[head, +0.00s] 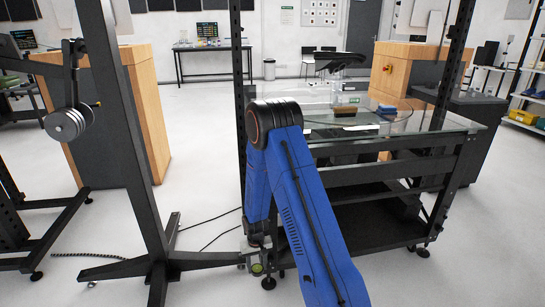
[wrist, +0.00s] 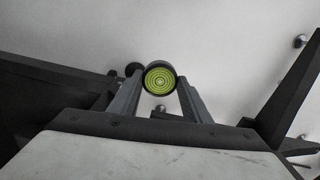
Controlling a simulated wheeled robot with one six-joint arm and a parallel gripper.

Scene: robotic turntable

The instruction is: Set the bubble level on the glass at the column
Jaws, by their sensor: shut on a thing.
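The bubble level (wrist: 160,78) is a small round black-rimmed disc with a yellow-green ringed face. My gripper (wrist: 158,90) is shut on it, with one finger on each side. In the head view the level (head: 257,268) is low, near the floor, left of the glass-topped table and beside the foot of the black stand. My gripper (head: 256,262) is partly hidden there by its small size. The glass (head: 440,124) is the clear top of the black-framed table, well above the level. A turntable disc (head: 325,128) lies on it.
On the glass stand a brown block (head: 345,112), a blue item (head: 387,110) and a black-topped device (head: 342,62). Black uprights (head: 241,80) rise at the table. A black stand (head: 125,130) with round weights (head: 68,124) is at left. Cables lie on the floor.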

